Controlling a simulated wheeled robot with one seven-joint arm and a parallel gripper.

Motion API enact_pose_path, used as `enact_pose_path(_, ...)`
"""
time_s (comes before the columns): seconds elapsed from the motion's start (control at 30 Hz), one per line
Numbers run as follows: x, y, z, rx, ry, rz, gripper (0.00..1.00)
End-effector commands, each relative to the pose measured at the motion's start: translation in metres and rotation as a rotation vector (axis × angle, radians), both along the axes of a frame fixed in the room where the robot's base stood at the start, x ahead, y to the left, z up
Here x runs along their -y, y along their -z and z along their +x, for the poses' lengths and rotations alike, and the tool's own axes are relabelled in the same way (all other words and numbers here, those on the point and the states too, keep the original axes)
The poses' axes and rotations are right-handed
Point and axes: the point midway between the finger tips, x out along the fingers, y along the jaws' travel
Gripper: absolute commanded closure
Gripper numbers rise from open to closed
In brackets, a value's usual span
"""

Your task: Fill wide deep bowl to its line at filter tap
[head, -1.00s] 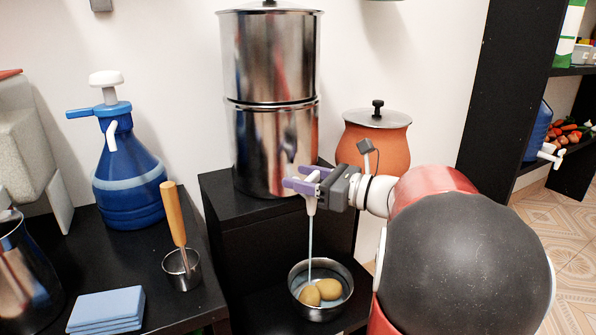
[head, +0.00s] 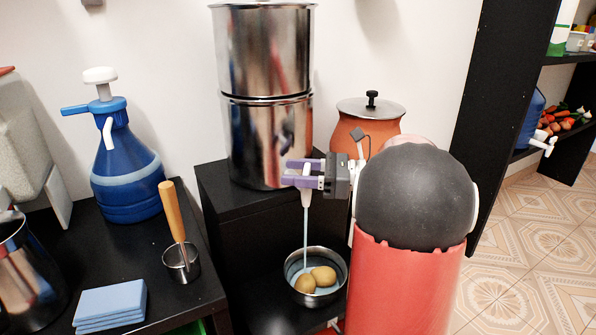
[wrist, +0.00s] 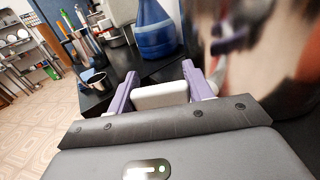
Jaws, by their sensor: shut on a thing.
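The steel bowl (head: 335,294) stands low below the filter tap, with two brownish-yellow potato-like things (head: 305,284) lying in it. Pale bluish water shows around them; I cannot make out the fill line surely. A thin stream (head: 306,235) runs from the pale tap (head: 305,199) of the tall steel filter (head: 262,135) into the bowl. My gripper (head: 292,173), with purple fingers, is at the tap above the bowl. In the wrist view my gripper (wrist: 160,90) is shut on the white tap handle (wrist: 161,96).
The filter stands on a black stand (head: 240,215). An orange pot (head: 345,140) with a metal lid is behind my arm. On the left counter are a blue pump bottle (head: 128,175), a wooden-handled steel cup (head: 181,265) and blue folded cloths (head: 110,304). Tiled floor is open at right.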

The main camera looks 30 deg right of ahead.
Motion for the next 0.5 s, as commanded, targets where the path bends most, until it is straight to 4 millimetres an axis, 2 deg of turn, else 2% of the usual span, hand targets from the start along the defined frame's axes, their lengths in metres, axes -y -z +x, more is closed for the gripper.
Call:
enact_pose_path(0.1,-0.0004,-0.0009,0.0003,0.003,0.000,0.001,0.72)
enact_pose_path(0.13,-0.0004,-0.0010,0.0003,0.003,0.000,0.001,0.48)
enact_pose_path(0.3,-0.0003,-0.0008,0.0002,0.002,0.000,0.000,0.27)
enact_pose_path(0.5,-0.0002,-0.0005,0.0002,0.001,0.001,0.000,0.27)
